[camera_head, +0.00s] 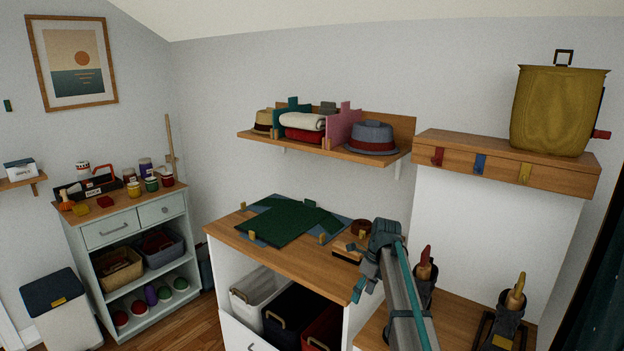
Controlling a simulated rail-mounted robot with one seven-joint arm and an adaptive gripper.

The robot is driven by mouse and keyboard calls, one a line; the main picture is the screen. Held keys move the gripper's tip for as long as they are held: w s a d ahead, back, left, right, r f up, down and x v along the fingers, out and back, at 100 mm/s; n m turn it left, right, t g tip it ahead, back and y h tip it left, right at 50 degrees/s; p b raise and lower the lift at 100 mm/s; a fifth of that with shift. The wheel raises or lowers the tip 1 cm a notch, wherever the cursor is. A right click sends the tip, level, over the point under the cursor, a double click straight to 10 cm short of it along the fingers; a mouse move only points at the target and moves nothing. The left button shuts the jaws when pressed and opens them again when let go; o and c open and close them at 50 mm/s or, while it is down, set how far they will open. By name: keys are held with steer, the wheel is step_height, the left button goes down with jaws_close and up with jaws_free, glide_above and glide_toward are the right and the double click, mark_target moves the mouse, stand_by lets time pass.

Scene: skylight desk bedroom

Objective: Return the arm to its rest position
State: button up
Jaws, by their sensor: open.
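My arm (403,292) reaches up from the bottom edge, right of centre, as a grey link with a teal stripe. Its far end bends near the right end of the wooden desk top (285,257). My gripper (360,288) is small and partly hidden here, by the front right corner of the desk top. It is open, and nothing shows held in it.
A shelf with hats (330,150) and a ledge with a yellow bin (555,110) are above.

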steer(key=s+a+f+n+g+h+p, duration=0.15)
steer(key=s+f+n, duration=0.45)
steer(key=s+f, duration=0.9)
steer(key=s+f+n+g, duration=0.2)
steer(key=s+f+n, duration=0.4)
steer(key=s+f, duration=0.8)
steer(key=s+f+n+g, duration=0.1)
steer(key=s+f+n, duration=0.2)
steer(key=s, duration=0.6)
steer(key=s+d+f+n+h+p, duration=0.1)
steer(key=s+f+n, duration=0.3)
steer(key=s+n, duration=0.3)
steer(key=s+f+n+g+p, duration=0.1)
steer(key=s+f+n, duration=0.2)
steer(key=s, duration=0.9)
steer(key=shift+s+d+f+n+g, duration=0.15)
steer(key=shift+f+n+g, duration=0.2)
steer(key=shift+n, duration=0.75)
steer(key=shift+h, duration=0.25)
